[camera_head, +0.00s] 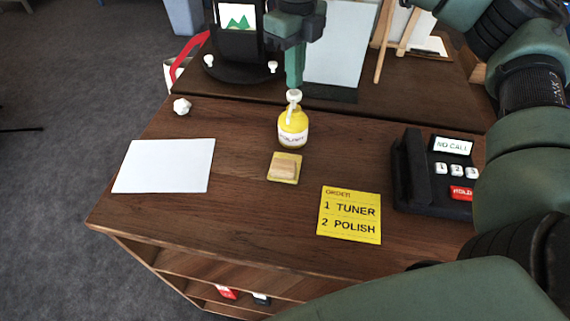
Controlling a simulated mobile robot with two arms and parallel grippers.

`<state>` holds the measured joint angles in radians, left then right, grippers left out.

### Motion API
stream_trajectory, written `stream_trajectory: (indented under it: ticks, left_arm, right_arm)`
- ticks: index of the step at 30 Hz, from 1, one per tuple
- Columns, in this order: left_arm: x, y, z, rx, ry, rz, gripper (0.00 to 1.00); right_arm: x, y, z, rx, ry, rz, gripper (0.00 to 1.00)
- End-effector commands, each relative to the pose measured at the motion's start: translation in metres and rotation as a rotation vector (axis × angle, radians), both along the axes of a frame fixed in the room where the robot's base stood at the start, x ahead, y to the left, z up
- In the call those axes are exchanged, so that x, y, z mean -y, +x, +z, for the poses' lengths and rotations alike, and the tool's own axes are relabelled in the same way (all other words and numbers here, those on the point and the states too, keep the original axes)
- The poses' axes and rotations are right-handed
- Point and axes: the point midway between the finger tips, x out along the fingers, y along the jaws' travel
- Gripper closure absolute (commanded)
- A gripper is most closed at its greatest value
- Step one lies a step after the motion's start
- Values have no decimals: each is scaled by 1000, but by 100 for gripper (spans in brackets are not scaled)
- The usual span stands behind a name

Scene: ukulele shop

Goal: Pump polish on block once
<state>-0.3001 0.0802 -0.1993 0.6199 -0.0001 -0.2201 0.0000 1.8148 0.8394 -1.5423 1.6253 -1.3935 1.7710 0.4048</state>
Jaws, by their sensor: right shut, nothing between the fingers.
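The yellow polish bottle (293,132) with a white pump top (293,96) stands upright on the wooden counter. A light wooden block (284,168) lies on a yellow base just in front of the bottle, towards me. My right gripper (294,84) points straight down with its green fingers shut and empty. Its tips are directly above the pump top, at or very near it; I cannot tell whether they touch. My left gripper is not in view.
A yellow order note (349,215) reads tuner and polish. A black phone (432,180) stands at the right. A white sheet (165,166) and a small white many-sided object (182,106) lie left. A black device with a screen (238,45) stands behind.

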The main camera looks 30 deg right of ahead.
Motion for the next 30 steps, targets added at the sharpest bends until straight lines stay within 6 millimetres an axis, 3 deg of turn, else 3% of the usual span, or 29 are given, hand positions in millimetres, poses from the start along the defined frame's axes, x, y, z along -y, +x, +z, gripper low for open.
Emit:
stream_trajectory:
  ticks: [8, 24, 30]
  left_arm:
    - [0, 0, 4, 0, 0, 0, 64]
    - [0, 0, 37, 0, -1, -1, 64]
    - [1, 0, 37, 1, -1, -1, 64]
  right_arm:
    - [0, 0, 6, 1, 0, 0, 100]
    - [0, 0, 58, 1, 0, 0, 100]
    - [0, 0, 60, 1, 0, 0, 100]
